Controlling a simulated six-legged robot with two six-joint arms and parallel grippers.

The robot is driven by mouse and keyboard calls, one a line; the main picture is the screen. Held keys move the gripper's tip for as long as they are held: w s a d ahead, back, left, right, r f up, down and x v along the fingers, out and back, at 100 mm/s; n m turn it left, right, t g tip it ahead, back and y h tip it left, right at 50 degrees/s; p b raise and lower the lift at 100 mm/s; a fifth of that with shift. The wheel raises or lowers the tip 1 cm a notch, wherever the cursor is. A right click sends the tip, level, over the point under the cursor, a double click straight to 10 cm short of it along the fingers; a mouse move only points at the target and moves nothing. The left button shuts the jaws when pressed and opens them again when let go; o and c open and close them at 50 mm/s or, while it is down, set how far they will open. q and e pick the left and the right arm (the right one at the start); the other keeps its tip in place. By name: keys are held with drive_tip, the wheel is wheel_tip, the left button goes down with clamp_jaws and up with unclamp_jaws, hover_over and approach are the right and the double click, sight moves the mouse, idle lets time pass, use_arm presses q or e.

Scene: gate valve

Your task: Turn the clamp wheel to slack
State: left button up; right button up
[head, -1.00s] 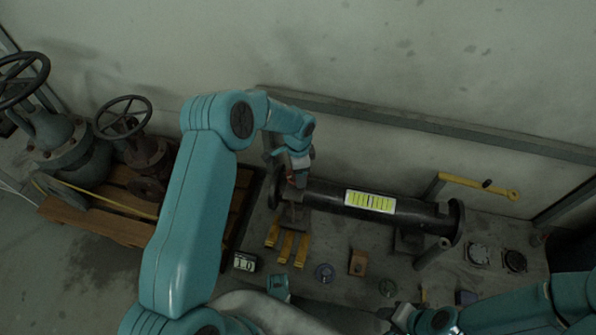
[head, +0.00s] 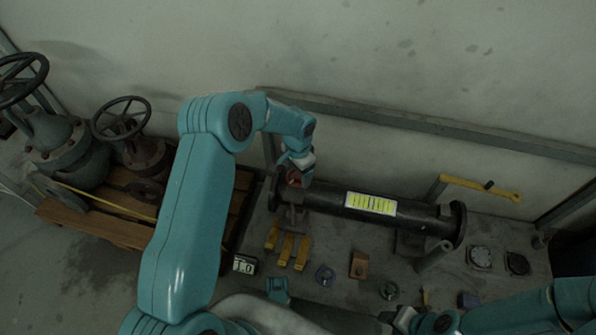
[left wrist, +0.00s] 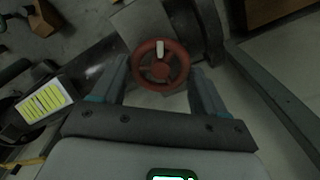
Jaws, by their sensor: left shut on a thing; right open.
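The clamp wheel is a small red handwheel with spokes and one pale mark on its rim, near the left end of the dark pipe. In the left wrist view the wheel (left wrist: 160,66) sits between the two fingers of my left gripper (left wrist: 161,82), which is shut on its rim from both sides. In the head view only a little red of the wheel (head: 293,179) shows beside my left gripper (head: 299,168).
The dark pipe (head: 328,197) with a yellow-green label (head: 370,203) lies along the bench. Yellow blocks (head: 286,249) and several small parts lie in front. Old valves (head: 121,119) stand on a wooden pallet (head: 95,225) at left.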

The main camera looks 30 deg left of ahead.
use_arm(q)
drive_tip(key=o, duration=1.1)
drive_tip(key=shift+c, duration=0.2)
wheel_tip(320, 180, up, 16)
drive_tip(key=p, duration=0.5)
drive_tip(key=shift+r+p, duration=0.2)
drive_tip(key=shift+p, duration=0.1)
drive_tip(key=shift+s, duration=0.1)
